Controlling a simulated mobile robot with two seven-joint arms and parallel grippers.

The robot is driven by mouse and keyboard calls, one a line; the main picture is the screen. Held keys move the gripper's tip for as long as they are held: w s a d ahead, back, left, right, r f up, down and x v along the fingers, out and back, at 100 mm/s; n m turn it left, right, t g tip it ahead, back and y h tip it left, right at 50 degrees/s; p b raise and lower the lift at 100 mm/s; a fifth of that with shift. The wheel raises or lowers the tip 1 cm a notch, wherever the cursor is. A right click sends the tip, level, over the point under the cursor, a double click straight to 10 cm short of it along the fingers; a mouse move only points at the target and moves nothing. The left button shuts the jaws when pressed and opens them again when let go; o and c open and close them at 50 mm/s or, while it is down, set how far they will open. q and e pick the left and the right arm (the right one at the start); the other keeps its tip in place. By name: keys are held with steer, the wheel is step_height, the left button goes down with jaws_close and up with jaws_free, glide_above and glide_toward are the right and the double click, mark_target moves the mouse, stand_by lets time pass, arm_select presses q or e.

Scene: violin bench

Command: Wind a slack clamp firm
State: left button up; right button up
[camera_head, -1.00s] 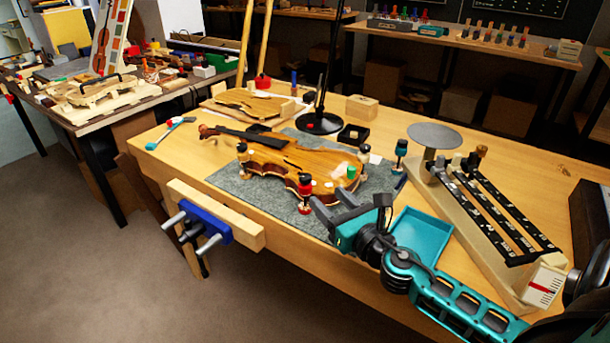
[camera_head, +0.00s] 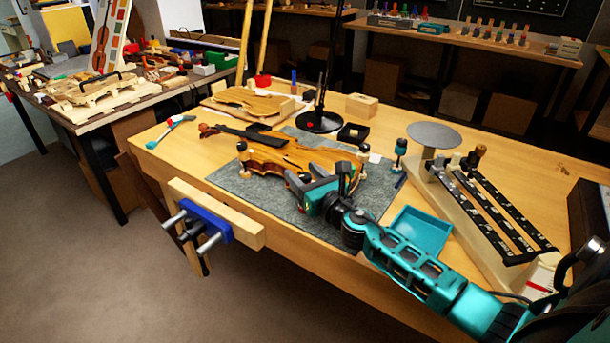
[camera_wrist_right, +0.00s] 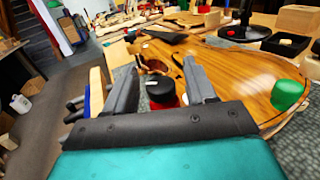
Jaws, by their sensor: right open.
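The violin (camera_head: 283,158) lies on the grey mat, with small spool clamps around its edge. In the right wrist view, a clamp with a red body and black top (camera_wrist_right: 160,94) stands between the fingers of my right gripper (camera_wrist_right: 160,76), which is open. I cannot tell whether the fingers touch it. A green-topped clamp (camera_wrist_right: 286,92) stands to its right at the violin's edge. In the head view, my right gripper (camera_head: 300,177) reaches over the violin's near edge and hides the red clamp. A dark-topped clamp (camera_head: 243,148) shows at the violin's left. My left gripper is not in view.
A teal tray (camera_head: 422,230) lies right of the mat (camera_head: 232,182), under my right arm. A blue-jawed vise (camera_head: 205,224) sits on the bench's front edge. A teal bottle-like item (camera_head: 401,148) and a round-plate stand (camera_head: 434,136) are at the right.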

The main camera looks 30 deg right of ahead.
steer(key=c, duration=1)
steer(key=shift+o, duration=0.2)
steer(key=shift+h, duration=0.3)
steer(key=m+h+p, duration=0.1)
steer(key=m+h, duration=0.1)
steer(key=shift+a+r+h, duration=0.1)
steer(key=shift+h, duration=0.2)
steer(key=m+g+h+p, duration=0.1)
steer(key=m+h, duration=0.1)
steer(key=h, duration=0.1)
steer(key=shift+m+g+h, duration=0.3)
steer(key=shift+m+h, duration=0.1)
steer(key=m+g+h, duration=0.3)
steer(key=h, duration=0.2)
steer(key=shift+m, duration=0.3)
steer(key=shift+m+g+h+b, duration=0.65)
steer(key=shift+m+g+h, duration=0.45)
steer(key=shift+g, duration=0.5)
steer(key=shift+m+g+h+b, duration=0.6)
steer(key=shift+m+g+h, duration=0.45)
steer(key=shift+g, duration=0.55)
steer(key=shift+m+g, duration=0.3)
steer(key=shift+m, duration=0.05)
